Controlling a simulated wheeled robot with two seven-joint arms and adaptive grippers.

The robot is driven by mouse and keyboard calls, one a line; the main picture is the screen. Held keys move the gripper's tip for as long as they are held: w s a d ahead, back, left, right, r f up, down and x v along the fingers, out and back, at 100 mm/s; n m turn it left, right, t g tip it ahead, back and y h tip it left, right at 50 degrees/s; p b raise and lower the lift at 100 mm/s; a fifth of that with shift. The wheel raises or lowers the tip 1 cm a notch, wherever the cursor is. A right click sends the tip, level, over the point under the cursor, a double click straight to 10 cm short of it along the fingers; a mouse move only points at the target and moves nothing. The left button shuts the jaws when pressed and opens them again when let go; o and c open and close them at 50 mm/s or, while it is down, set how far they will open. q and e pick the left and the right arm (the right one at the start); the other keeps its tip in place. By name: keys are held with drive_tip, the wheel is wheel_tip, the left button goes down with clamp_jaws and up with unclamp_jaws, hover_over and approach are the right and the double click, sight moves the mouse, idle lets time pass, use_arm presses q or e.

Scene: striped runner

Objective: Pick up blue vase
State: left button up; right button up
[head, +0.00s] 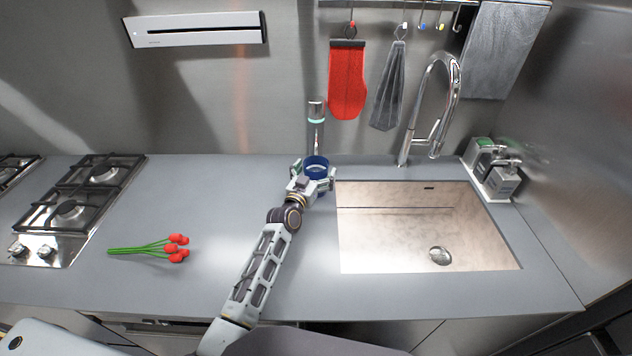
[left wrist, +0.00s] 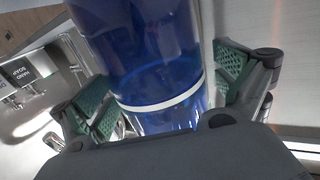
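The blue vase (head: 316,163) stands upright on the grey counter, left of the sink and near the back wall. It is a glossy blue cylinder with a white band, and it fills the middle of the left wrist view (left wrist: 150,60). My left gripper (head: 313,178) reaches it from the front, with one finger on each side. In the left wrist view the green finger pads (left wrist: 168,92) flank the vase, and their inner faces show beside it. The gripper looks open around the vase; firm contact is not visible. My right gripper is not in view.
Red flowers with green stems (head: 172,248) lie on the counter at left, near the gas hob (head: 70,210). The sink (head: 425,230) and tall tap (head: 430,110) are to the right. A red mitt (head: 347,80) hangs on the wall behind.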

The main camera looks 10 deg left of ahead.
use_arm(q)
drive_tip(key=c, duration=1.4)
drive_tip(key=shift+r, duration=0.15)
drive_tip(key=c, duration=0.4)
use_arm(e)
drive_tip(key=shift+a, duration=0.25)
use_arm(q)
drive_tip(key=shift+w+r+p, duration=0.1)
drive_tip(key=shift+r+p, duration=0.2)
drive_tip(key=shift+r, duration=0.05)
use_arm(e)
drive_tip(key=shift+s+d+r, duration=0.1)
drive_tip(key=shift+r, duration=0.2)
